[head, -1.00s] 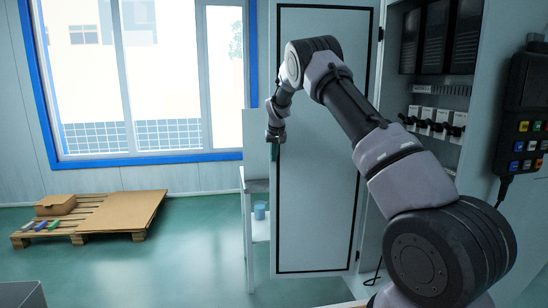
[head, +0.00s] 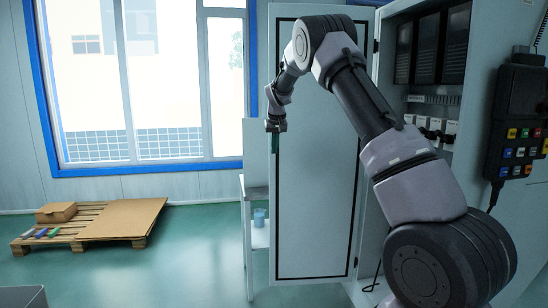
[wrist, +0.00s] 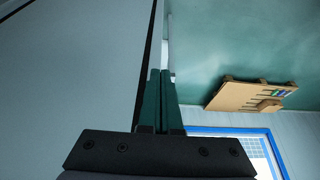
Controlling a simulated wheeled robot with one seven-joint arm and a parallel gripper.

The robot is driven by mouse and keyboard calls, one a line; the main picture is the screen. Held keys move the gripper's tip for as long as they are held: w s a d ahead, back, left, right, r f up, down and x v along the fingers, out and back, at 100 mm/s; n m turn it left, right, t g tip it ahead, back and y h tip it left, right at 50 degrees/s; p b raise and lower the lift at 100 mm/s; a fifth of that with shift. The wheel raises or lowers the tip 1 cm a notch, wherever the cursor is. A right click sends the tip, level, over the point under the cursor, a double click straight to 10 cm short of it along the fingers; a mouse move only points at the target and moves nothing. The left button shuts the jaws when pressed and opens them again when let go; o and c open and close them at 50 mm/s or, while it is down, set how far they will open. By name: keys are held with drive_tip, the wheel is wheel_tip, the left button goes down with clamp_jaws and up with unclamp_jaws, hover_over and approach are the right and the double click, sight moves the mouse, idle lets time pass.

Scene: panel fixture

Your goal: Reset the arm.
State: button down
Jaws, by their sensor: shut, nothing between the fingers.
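My arm reaches up from the lower right in the head view and bends down at the far end. My gripper (head: 275,150) hangs there with its dark green fingers pointing down, in front of the left edge of the open cabinet door (head: 318,215). In the wrist view the two green fingers (wrist: 160,72) lie side by side, closed together and empty. The pale door panel (wrist: 75,75) fills the left of that view, close beside the fingers. I cannot tell whether they touch it.
The open cabinet with a row of switches (head: 436,130) is behind my arm. A control pendant (head: 522,125) hangs at the right.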

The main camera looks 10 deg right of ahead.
drive_tip(key=s+d+r+m+t+y, duration=0.1)
drive_tip(key=s+d+r, duration=0.2)
drive_tip(key=s+r, duration=0.75)
drive_tip(key=s+d+r+m+y, duration=0.15)
drive_tip(key=s+d+r, duration=0.4)
drive_tip(key=s, duration=0.85)
drive_tip(key=s+a+f+m+t, duration=0.1)
drive_tip(key=s+m, duration=0.1)
drive_tip(key=s, duration=2.3)
drive_tip(key=shift+s+f+t, duration=0.2)
drive_tip(key=shift+f+t, duration=0.2)
drive_tip(key=shift+a, duration=0.2)
